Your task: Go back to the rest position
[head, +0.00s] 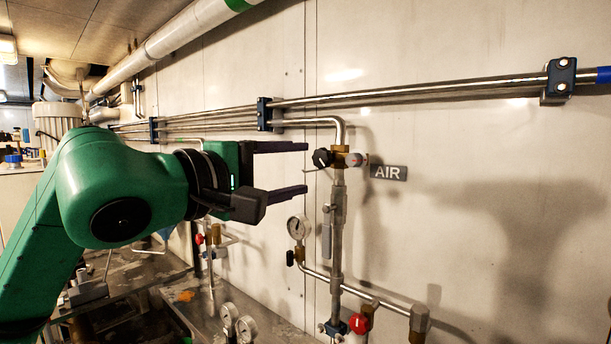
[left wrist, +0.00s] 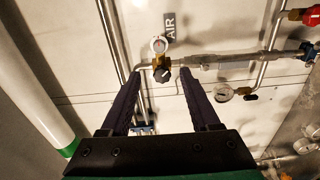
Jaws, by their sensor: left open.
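My green left arm comes in from the left in the head view. Its gripper (head: 300,168) is open, with two dark parallel fingers pointing right at the pipework. The fingertips are close to a black valve knob (head: 322,158) on a brass fitting beside the AIR label (head: 388,172). In the left wrist view the open gripper (left wrist: 157,74) has the black knob (left wrist: 161,75) showing between and beyond its fingertips. Nothing is held between the fingers. I cannot tell the exact gap from fingertips to knob. My right gripper is not in view.
A pressure gauge (head: 298,228) and a vertical pipe (head: 337,240) stand below the knob. A red valve knob (head: 358,323) sits lower down. Steel pipes (head: 420,90) run along the wall. A large white pipe (head: 185,35) passes overhead. The wall at right is mostly bare.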

